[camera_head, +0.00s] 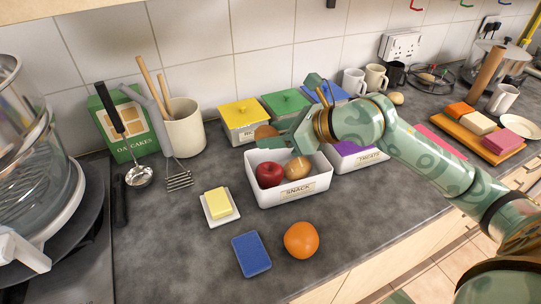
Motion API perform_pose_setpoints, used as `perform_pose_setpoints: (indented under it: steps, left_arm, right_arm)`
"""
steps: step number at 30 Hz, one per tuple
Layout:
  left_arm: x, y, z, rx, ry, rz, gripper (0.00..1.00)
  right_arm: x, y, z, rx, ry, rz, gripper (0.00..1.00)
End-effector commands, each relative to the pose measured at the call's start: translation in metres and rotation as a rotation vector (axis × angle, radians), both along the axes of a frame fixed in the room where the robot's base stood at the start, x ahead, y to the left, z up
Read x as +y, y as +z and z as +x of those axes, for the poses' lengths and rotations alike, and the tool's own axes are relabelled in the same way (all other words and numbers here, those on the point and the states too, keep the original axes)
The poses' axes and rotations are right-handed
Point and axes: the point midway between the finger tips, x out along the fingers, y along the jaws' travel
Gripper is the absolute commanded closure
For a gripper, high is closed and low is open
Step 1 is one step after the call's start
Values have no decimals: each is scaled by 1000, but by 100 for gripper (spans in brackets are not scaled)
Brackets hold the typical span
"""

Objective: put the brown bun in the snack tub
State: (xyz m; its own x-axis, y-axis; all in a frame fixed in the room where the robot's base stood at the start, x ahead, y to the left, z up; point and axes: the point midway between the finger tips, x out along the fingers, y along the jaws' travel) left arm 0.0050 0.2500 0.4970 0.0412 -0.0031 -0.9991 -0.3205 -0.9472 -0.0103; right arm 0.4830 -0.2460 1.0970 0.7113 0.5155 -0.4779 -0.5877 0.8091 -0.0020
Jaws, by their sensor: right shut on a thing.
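The white snack tub (315,187) stands in the middle of the counter, with its label facing me. A red apple (269,174) and a tan-brown rounded thing (298,168) sit inside it. My right gripper (272,139) is just above and behind the tub's back left part. It is shut on a brown rounded thing (265,132), which looks like the brown bun and is held clear of the tub. The gripper's fingers hide part of it. My left gripper is not in view.
A butter dish (222,217), a blue sponge (251,254) and an orange (301,240) lie in front of the tub. Lidded tubs (241,123) stand behind it. A utensil crock (184,128) stands left.

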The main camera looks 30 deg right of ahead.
Motion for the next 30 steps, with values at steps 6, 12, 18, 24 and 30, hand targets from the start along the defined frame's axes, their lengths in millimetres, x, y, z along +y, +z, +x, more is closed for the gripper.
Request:
perform_pose_setpoints:
  steps: [6, 12, 18, 24, 30]
  left_arm:
    - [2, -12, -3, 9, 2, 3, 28]
    - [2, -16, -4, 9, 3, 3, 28]
    - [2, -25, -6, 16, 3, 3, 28]
    - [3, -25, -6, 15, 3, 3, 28]
    - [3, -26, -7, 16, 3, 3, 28]
  right_arm:
    - [-7, -42, 29, 4, 1, 3, 73]
    - [-10, -53, 39, 3, 1, 0, 73]
    - [-11, -85, 43, 6, 2, 2, 73]
    - [-11, -88, 43, 1, 2, -1, 73]
    - [-11, -91, 43, 2, 2, 0, 73]
